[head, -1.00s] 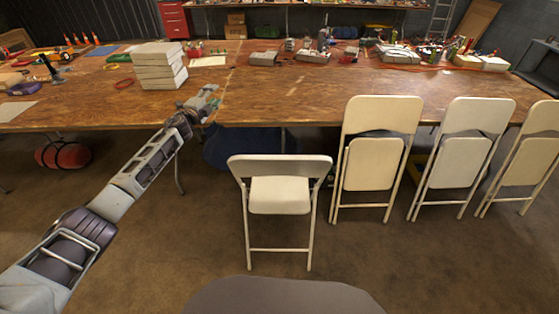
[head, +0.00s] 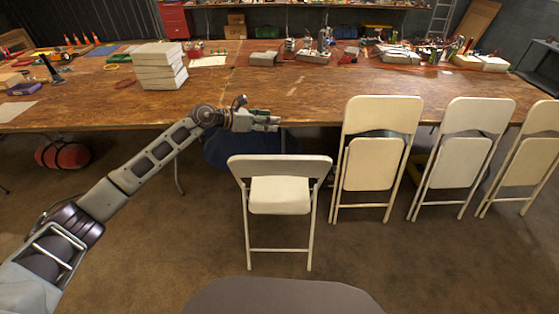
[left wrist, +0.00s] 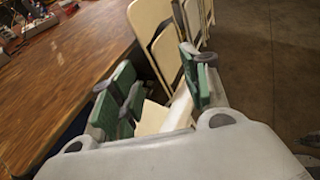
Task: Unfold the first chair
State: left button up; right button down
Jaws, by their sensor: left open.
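The nearest cream chair (head: 280,195) stands in front of the table at the middle of the head view. Its seat juts forward below the backrest, unlike the flat-folded chairs to its right. My left gripper (head: 276,122) is open and empty, just beyond and above this chair's backrest, near the table's front edge. In the left wrist view the green-padded fingers (left wrist: 160,88) are spread. Cream chair parts (left wrist: 153,116) show between and beyond them; contact cannot be told. My right gripper is out of view.
Folded cream chairs (head: 378,150) (head: 463,155) (head: 530,160) stand in a row to the right. The long wooden table (head: 330,95) lies behind them. A stack of pale boxes (head: 159,67) stands on it. Open brown floor lies in front of the chairs.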

pick_arm(q)
jog(key=s+a+f+m+g+y, duration=0.3)
jog(key=s+f+m+y, duration=0.1)
jog(key=f+m, duration=0.3)
jog(key=shift+s+a+f+m, duration=0.2)
jog(key=shift+s+m, duration=0.35)
jog(key=shift+m, duration=0.55)
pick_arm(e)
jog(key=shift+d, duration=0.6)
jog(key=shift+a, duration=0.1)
